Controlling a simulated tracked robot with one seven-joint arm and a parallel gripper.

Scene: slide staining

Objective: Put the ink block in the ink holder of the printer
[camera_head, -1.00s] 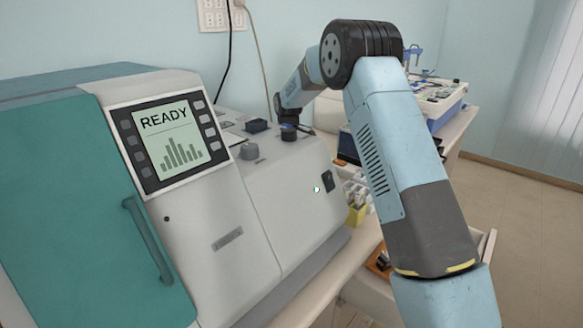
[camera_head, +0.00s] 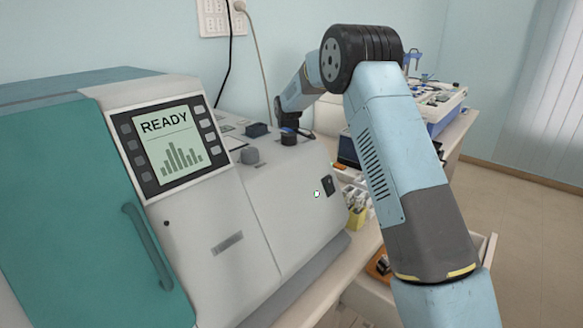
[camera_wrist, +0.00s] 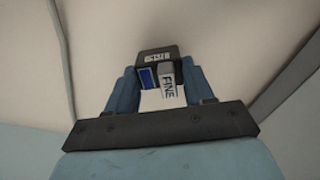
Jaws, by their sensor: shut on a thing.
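In the wrist view, my gripper (camera_wrist: 160,78) has its two blue fingers closed on a dark block (camera_wrist: 157,53) with a white printed label, which I take for the ink block. A blue patch and a white piece reading FINE (camera_wrist: 168,84) show between the fingers; I cannot tell whether they belong to it. In the head view, my gripper (camera_head: 288,137) is small and partly hidden, at the top of the large machine (camera_head: 225,245) with a READY screen. I cannot tell whether this machine is the printer. The ink holder cannot be made out for sure.
A dark box (camera_head: 257,130) and a grey knob (camera_head: 250,155) stand on the machine's top, near my gripper. A yellow holder (camera_head: 356,216) with small pale items is to the right of the machine. More equipment (camera_head: 437,104) stands on the bench behind.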

